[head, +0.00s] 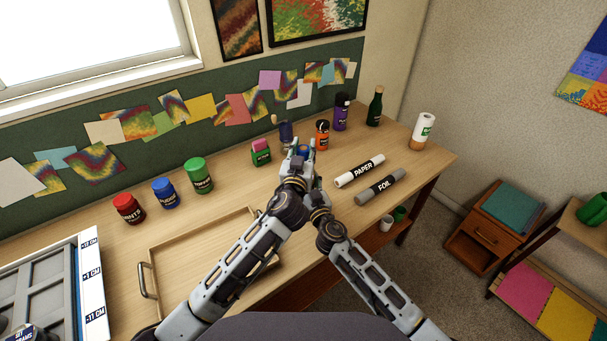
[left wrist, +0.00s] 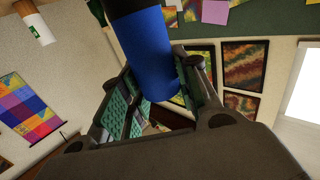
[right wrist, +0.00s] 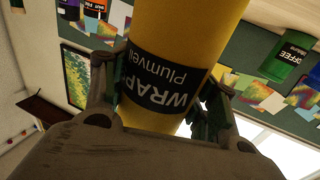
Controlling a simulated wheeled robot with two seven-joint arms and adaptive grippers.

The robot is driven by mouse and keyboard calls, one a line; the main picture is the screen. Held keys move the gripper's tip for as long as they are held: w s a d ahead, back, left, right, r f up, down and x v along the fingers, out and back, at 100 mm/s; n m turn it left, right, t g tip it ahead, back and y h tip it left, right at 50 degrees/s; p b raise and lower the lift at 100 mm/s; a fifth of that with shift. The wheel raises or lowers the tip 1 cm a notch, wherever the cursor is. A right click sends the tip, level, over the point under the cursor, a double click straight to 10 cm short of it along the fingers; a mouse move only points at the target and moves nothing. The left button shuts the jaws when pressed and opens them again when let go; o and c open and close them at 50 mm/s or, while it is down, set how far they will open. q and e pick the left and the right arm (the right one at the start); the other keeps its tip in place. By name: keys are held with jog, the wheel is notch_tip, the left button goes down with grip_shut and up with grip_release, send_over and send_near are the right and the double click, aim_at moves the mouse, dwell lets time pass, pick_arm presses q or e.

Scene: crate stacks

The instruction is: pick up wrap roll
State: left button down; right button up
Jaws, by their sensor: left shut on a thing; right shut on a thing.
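The wrap roll (right wrist: 190,40) is a yellow cylinder with a black label reading WRAP, in the right wrist view. My right gripper (right wrist: 160,85) has its fingers on both sides of the roll and is shut on it. In the head view I cannot make out the roll or the right fingers among the arm links. My left gripper (head: 302,156) is over the table and shut on a blue cylinder with a black end, which fills the upper middle of the left wrist view (left wrist: 150,55).
A white PAPER roll (head: 360,171) and a grey FOIL roll (head: 381,187) lie right of my grippers. Green (head: 198,176), blue (head: 164,193) and red jars (head: 128,208) stand left. An orange jar (head: 322,135) stands behind. A wooden tray (head: 200,236) lies at the front.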

pick_arm(q)
jog(key=shift+r, duration=0.1)
notch_tip(320, 180, up, 18)
dwell(0.8)
dwell(1.1)
pick_arm(e)
jog(key=o, duration=1.1)
jog(key=shift+s, duration=0.1)
jog(key=shift+v, duration=5.95)
jog(key=shift+d, duration=0.1)
jog(key=shift+d, duration=0.1)
